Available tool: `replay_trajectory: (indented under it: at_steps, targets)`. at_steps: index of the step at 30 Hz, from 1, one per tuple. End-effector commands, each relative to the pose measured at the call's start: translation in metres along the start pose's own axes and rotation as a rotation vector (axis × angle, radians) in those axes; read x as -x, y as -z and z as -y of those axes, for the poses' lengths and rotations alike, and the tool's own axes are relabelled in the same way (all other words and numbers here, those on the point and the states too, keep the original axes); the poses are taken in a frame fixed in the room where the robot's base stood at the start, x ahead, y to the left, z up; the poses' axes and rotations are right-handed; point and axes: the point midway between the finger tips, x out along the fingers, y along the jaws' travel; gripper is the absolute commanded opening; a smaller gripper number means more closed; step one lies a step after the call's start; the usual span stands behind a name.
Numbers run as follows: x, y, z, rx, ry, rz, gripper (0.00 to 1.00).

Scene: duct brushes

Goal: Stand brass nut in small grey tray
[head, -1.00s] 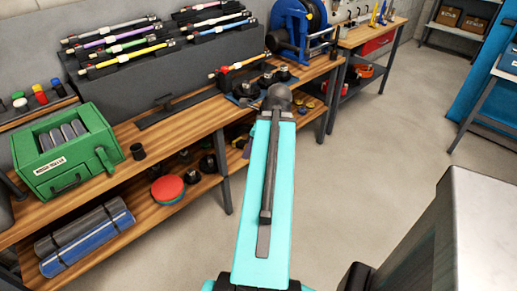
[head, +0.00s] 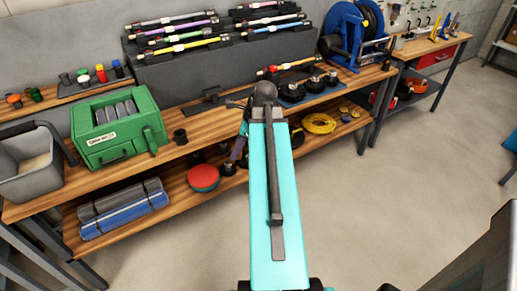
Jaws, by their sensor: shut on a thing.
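My gripper (head: 237,152) shows only in part, left of my teal forearm and over the front edge of the bench. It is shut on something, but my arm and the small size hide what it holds. I cannot make out a brass nut anywhere. No small grey tray can be told for sure. A grey open bin (head: 28,178) with a dark handle stands at the far left end of the bench.
Black brush heads (head: 315,84) stand right of my arm. Racked coloured rods (head: 190,44) line the back. The lower shelf holds rolls (head: 125,212) and a red disc (head: 204,177).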

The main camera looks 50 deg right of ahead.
Motion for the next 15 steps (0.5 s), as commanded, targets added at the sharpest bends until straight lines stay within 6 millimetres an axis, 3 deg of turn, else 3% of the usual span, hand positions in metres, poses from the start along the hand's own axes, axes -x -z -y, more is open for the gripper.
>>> replay_trajectory:
  at_steps: [3,15]
  targets:
    - [-0.013,-0.032,-0.007,0.072,-0.03,0.0,0.01]
    - [-0.051,-0.129,-0.045,0.327,-0.135,-0.003,0.01]
